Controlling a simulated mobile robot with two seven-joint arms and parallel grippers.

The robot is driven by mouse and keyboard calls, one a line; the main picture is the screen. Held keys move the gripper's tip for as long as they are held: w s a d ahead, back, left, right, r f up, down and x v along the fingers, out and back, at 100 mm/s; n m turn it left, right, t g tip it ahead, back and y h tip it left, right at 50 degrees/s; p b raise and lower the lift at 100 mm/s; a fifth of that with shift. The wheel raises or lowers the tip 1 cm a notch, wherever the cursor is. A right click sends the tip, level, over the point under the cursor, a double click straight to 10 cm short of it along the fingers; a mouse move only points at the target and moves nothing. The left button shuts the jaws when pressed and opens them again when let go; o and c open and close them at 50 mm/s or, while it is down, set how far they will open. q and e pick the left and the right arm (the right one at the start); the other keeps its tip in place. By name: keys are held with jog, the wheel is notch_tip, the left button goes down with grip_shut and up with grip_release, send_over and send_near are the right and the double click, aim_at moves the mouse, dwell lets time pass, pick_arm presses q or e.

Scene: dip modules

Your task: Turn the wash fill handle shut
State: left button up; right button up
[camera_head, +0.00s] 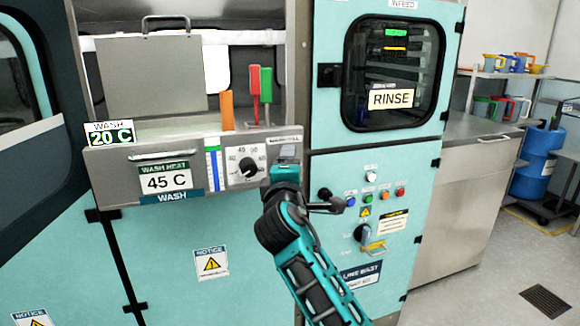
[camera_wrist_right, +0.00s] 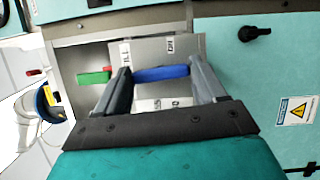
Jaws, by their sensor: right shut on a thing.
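A blue handle (camera_wrist_right: 161,74) sits on a grey plate in the right wrist view, lying crosswise between the two fingers of my right gripper (camera_wrist_right: 160,82). The gripper is shut on it, with a finger at each end. Lettering ending in "ILL" shows on the plate beside it. In the head view my right gripper (camera_head: 285,172) is at the right end of the wash panel (camera_head: 215,150), just below a "FILL" label (camera_head: 284,139); it hides the handle there. My left gripper is not in view.
A dial (camera_head: 247,167) is close left of the gripper in the head view. Buttons (camera_head: 385,190) and a black knob with a yellow tag (camera_head: 372,240) are on the right door.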

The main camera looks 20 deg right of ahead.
jog(key=shift+m+g, duration=0.3)
jog(key=shift+m, duration=0.2)
jog(key=o, duration=1)
jog(key=shift+o, duration=0.2)
jog(key=v, duration=0.7)
jog(key=shift+s, duration=0.2)
jog(key=shift+a+f, duration=0.1)
jog(key=shift+a, duration=0.05)
